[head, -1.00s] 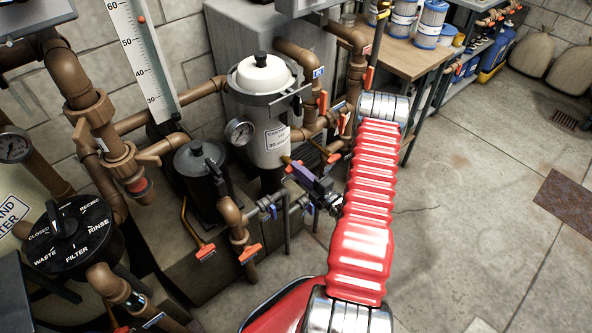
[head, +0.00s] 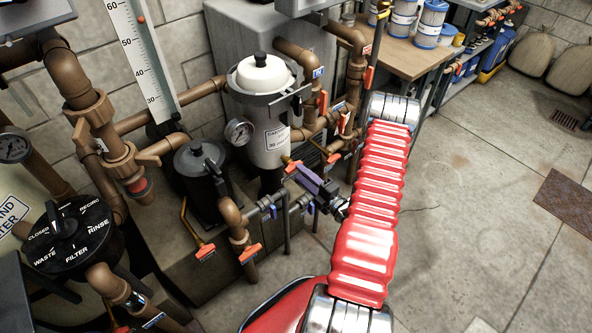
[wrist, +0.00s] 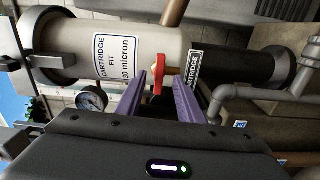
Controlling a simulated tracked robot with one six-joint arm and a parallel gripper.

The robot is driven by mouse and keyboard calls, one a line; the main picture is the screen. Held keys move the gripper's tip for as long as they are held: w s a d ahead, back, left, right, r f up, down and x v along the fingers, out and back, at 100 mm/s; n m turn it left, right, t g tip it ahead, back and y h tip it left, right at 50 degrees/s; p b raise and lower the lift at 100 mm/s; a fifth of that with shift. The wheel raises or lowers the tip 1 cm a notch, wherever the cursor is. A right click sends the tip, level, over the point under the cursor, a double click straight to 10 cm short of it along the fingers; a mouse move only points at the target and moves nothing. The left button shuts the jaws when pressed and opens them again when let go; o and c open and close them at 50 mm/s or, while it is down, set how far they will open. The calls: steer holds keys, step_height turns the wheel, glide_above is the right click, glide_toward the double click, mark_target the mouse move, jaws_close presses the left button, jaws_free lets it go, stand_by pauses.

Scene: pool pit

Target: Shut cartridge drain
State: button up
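The cartridge filter (head: 262,135) is a grey canister with a white, black-knobbed lid in the head view. In the wrist view its body (wrist: 68,50) lies sideways and carries a "CARTRIDGE FIT 30 micron" label. A red valve handle (wrist: 158,64) sits at its lower end, next to a small brass part and a second "CARTRIDGE" label (wrist: 194,66), partly hidden. My gripper (wrist: 162,82) is open, its two purple fingers on either side of the handle with a gap on each side.
A pressure gauge (head: 239,132) sticks out left of the canister. A black pump strainer (head: 203,168) and brown pipes with orange-handled valves (head: 249,253) crowd the left and front. A workbench (head: 418,58) stands behind. The floor (head: 480,220) on the right is mostly clear.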

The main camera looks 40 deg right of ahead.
steer(key=s, duration=0.4)
steer(key=shift+s, duration=0.25)
stand_by(0.5)
